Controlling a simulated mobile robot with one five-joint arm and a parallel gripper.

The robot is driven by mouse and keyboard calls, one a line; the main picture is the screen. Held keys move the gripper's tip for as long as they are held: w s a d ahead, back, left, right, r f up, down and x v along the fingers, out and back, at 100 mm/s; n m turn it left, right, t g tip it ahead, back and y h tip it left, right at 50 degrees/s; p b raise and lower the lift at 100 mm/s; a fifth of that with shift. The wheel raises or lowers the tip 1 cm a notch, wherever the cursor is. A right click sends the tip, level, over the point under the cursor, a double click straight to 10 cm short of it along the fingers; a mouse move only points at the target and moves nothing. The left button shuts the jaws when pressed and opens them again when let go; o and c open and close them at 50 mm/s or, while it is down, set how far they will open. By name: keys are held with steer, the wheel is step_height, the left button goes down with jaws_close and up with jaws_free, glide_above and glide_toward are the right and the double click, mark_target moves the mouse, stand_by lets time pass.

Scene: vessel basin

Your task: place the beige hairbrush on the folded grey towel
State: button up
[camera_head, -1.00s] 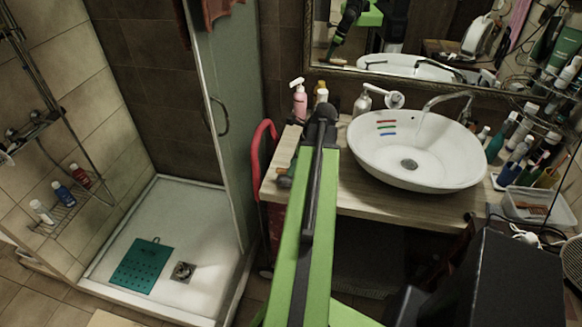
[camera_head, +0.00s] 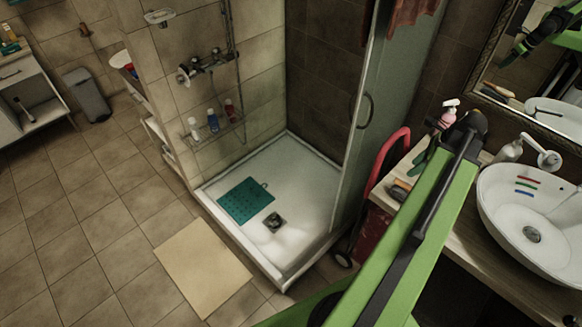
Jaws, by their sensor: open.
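My arm reaches up from the bottom right, and its dark wrist (camera_head: 468,125) is over the left end of the wooden counter. A beige, elongated shape also shows as a reflection in the mirror. I cannot make out a folded grey towel in this view.
The white basin (camera_head: 528,222) stands on the counter (camera_head: 468,240) at right. A pink bottle (camera_head: 446,118) is behind my wrist. A beige mat (camera_head: 203,268) lies on the open tiled floor at left.

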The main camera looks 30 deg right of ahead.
steer(key=w+a+f+n+g, duration=0.1)
steer(key=w+a+n, duration=0.75)
steer(key=a, duration=0.45)
steer(key=w+a+n+g, duration=0.2)
steer(key=w+a+n, duration=0.6)
steer(key=w+a, duration=0.3)
steer(key=w+a+n+h, duration=0.2)
steer(key=a+n, duration=1.1)
steer(key=a, duration=1.3)
steer(key=shift+g, duration=0.3)
steer(key=f+b, duration=0.1)
steer(key=f, duration=0.1)
steer(key=f+b, duration=0.1)
steer(key=b, duration=0.1)
steer(key=f+b, duration=0.2)
steer(key=shift+w+d+f, duration=0.2)
steer(key=shift+d+f, duration=0.05)
steer(key=shift+f, duration=0.05)
steer(key=shift+c, duration=0.5)
steer(key=shift+s, duration=0.1)
